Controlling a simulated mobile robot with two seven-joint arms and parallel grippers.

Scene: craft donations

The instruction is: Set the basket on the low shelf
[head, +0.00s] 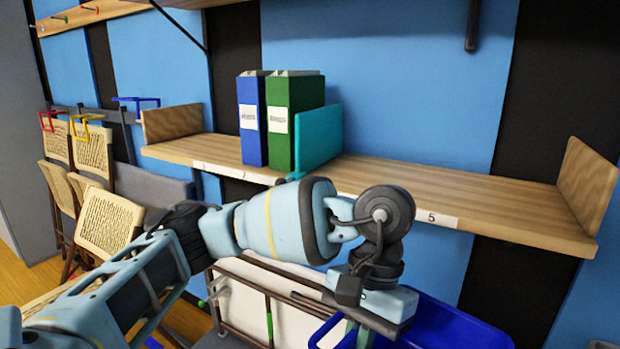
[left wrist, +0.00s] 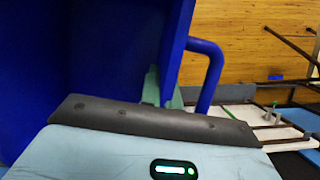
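The blue basket (head: 455,328) is at the bottom right of the head view, below the front edge of the shelf and partly cut off by the frame. My left gripper (head: 357,335) points down at its left side. In the left wrist view the basket wall (left wrist: 115,50) fills the left, with a blue handle loop (left wrist: 212,65) beside it. The greenish fingers (left wrist: 163,90) of my left gripper appear closed on the basket's wall by the handle. The lower wooden shelf (head: 400,187) crosses the head view. My right gripper is not seen.
A blue binder (head: 251,120), a green binder (head: 292,125) and a teal bookend (head: 325,137) stand on the shelf's left half. Its right half is bare up to a wooden end board (head: 590,185). Another shelf (head: 350,2) hangs above. Folding chairs (head: 105,220) hang at left.

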